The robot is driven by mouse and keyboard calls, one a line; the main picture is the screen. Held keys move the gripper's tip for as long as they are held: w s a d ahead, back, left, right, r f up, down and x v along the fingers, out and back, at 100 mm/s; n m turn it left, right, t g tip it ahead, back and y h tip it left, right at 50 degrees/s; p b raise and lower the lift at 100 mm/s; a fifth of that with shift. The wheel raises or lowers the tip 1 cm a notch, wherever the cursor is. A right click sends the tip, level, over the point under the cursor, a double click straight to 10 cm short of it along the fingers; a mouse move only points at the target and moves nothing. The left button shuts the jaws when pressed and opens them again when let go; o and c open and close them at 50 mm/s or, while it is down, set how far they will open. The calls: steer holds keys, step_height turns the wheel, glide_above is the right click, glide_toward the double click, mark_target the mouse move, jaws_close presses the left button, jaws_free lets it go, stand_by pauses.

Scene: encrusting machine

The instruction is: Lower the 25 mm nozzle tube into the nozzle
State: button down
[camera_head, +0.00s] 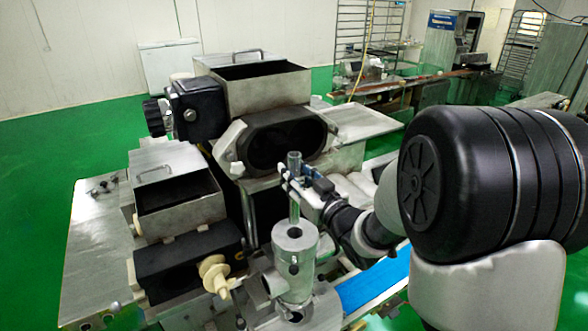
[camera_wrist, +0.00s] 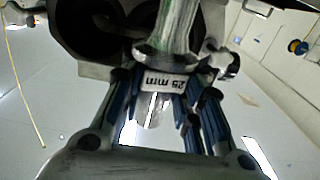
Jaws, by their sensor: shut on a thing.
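The 25 mm nozzle tube (camera_head: 294,205) is a slim, upright grey metal tube. My gripper (camera_head: 294,180) is shut on it around its upper part, with its top sticking up above the fingers. The nozzle (camera_head: 295,262) is a metal cylinder with a round opening on top, directly below the tube in the head view. In the wrist view the tube (camera_wrist: 178,30) stands between the blue fingers (camera_wrist: 160,105), with an upside-down "25 mm" label.
The encrusting machine's dark oval housing (camera_head: 287,143) is close behind the tube. A lidded metal hopper (camera_head: 180,185) and a cream screw-shaped part (camera_head: 214,272) stand left of the nozzle. A blue conveyor belt (camera_head: 372,284) runs at the right.

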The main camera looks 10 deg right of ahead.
steer(key=shift+f, duration=0.65)
steer(key=shift+r, duration=0.2)
steer(key=shift+s+b, duration=0.15)
steer(key=shift+b, duration=0.2)
steer(key=shift+f, duration=0.15)
steer(key=b, duration=0.6)
glide_above(295, 223)
steer(key=shift+w+f, duration=0.15)
steer(key=shift+f, duration=1.2)
steer(key=shift+w+f, duration=0.15)
steer(key=shift+f, duration=1.2)
step_height(295, 223, down, 9)
steer(key=b, duration=1)
steer(key=shift+f, duration=0.1)
